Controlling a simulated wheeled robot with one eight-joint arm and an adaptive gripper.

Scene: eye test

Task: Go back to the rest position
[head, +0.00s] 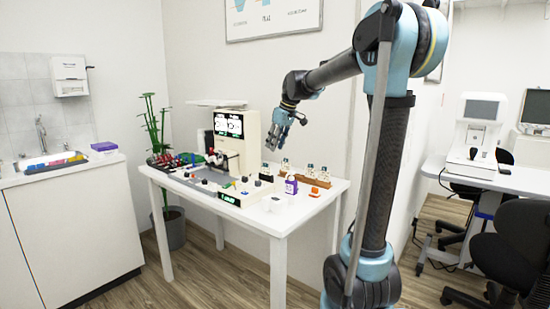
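My gripper (275,141) hangs in the air above the right half of the white table (262,222), in front of the wall. Its two fingertips look spread apart, with nothing seen between them. My arm rises from the lower right, bends at the top and reaches left to it. The gripper is small in this view.
The table carries a cream machine with a screen (228,124), a control box (240,192), several small bottles, a purple box (291,186) and an orange item (324,175). A plant (155,125) and sink counter (62,172) stand left. Black chairs (515,250) stand right. Floor before the table is clear.

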